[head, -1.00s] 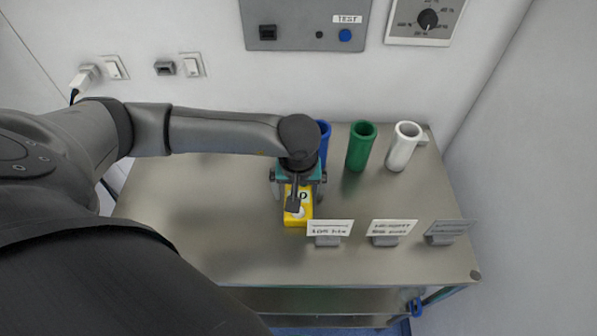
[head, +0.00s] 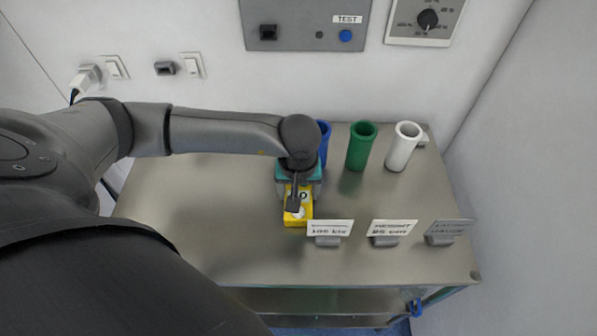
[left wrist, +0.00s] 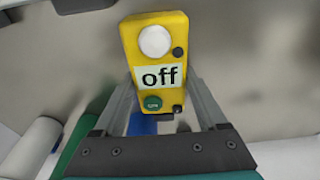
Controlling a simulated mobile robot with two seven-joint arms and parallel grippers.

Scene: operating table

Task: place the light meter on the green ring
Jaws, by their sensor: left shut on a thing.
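The light meter is a yellow box (head: 298,213) near the middle of the steel table. The left wrist view shows its face (left wrist: 137,50) with a white dome, an "off" label and a green button. My left gripper (head: 299,192) comes down over it from above and is shut on it. Its fingers flank the meter's sides in the left wrist view. I cannot tell whether the meter touches the table. A hollow green cylinder with a ring-shaped top (head: 359,152) stands behind and right of the meter. My right gripper is not in view.
A blue cylinder (head: 324,143), partly hidden by my arm, and a white one (head: 402,152) flank the green one. Small label cards (head: 329,228) on holders stand along the front right. The table's left part (head: 190,220) is clear. The wall is close behind.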

